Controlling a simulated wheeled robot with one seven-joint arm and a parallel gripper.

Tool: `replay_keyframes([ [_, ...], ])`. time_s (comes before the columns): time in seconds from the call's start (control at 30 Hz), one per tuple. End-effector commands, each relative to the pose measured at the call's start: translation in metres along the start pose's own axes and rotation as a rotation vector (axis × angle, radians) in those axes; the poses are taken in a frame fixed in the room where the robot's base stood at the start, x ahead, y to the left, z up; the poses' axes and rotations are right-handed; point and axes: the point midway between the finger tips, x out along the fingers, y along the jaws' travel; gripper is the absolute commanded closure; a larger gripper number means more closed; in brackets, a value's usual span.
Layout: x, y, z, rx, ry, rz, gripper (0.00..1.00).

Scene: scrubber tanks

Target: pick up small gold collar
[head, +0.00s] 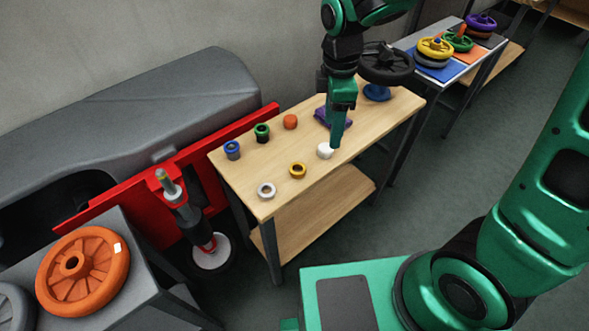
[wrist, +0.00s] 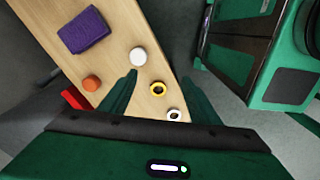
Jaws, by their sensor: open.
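The small gold collar (head: 298,170) is a yellow ring with a dark hole, lying flat on the wooden table (head: 250,185) near its front edge. In the wrist view the collar (wrist: 157,88) lies between the two finger lines, nearer the right finger. My gripper (head: 337,142) hangs over the table, close to a white cylinder (head: 325,151) and to the right of the collar in the head view. In the wrist view my gripper (wrist: 158,85) is open, its two green fingers apart with nothing held between them.
A silver ring (head: 266,190) lies left of the collar. Blue (head: 232,149), green (head: 262,132) and orange (head: 290,121) pieces stand along the back. A folded purple cloth (wrist: 87,31) and a black handwheel (head: 386,62) on a blue base are farther right.

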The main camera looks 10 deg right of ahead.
Motion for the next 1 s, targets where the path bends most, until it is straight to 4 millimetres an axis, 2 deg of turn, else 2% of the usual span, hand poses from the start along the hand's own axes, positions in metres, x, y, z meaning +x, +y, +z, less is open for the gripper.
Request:
replay_keyframes([
  [0.03, 0.008, -0.001, -0.023, -0.103, 0.001, -0.005, 0.43],
  [0.1, 0.015, -0.002, -0.047, -0.219, 0.007, -0.006, 0.43],
  [0.2, 0.022, -0.005, -0.070, -0.326, 0.014, -0.006, 0.43],
  [0.27, 0.027, -0.006, -0.077, -0.361, 0.016, -0.007, 0.43],
  [0.6, 0.072, -0.008, -0.082, -0.379, 0.016, -0.009, 0.43],
  [0.87, 0.089, -0.008, -0.083, -0.378, 0.016, -0.007, 0.43],
  [1.0, 0.109, -0.010, -0.086, -0.379, 0.015, -0.010, 0.43],
])
